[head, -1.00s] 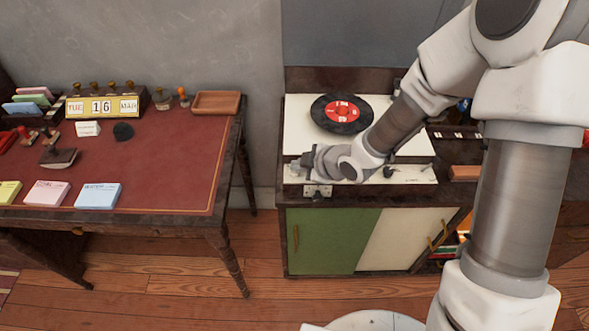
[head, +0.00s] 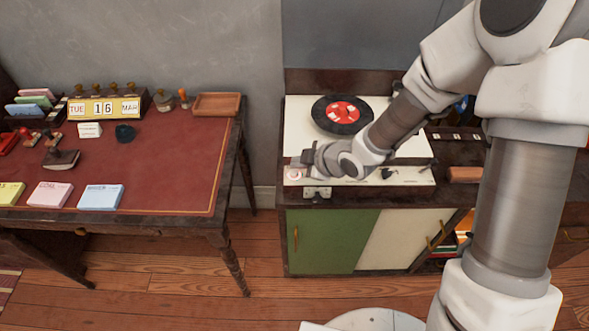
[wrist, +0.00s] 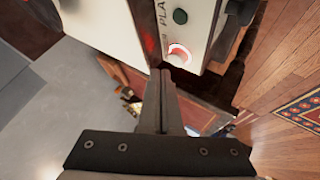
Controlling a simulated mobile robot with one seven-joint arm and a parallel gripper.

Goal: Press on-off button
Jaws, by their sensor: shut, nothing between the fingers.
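A round white button with a glowing red ring (wrist: 179,55) sits on the pale front panel of the record player (wrist: 205,32) in the wrist view. In the head view the red-ringed button (head: 294,174) shows at the panel's left end. A dark green round button (wrist: 180,16) is beside it, near partly visible lettering. My gripper (wrist: 166,74) is shut and empty, its fingertips close to the red-ringed button. Whether they touch it I cannot tell. In the head view my gripper (head: 305,158) is over the panel's left end, just above the button.
A black record with a red label (head: 342,114) lies on the player. Small knobs (head: 388,173) sit on the panel's right part. The player stands on a cabinet with green and cream doors (head: 335,241). A red-topped desk (head: 150,165) with stationery stands left, across a floor gap.

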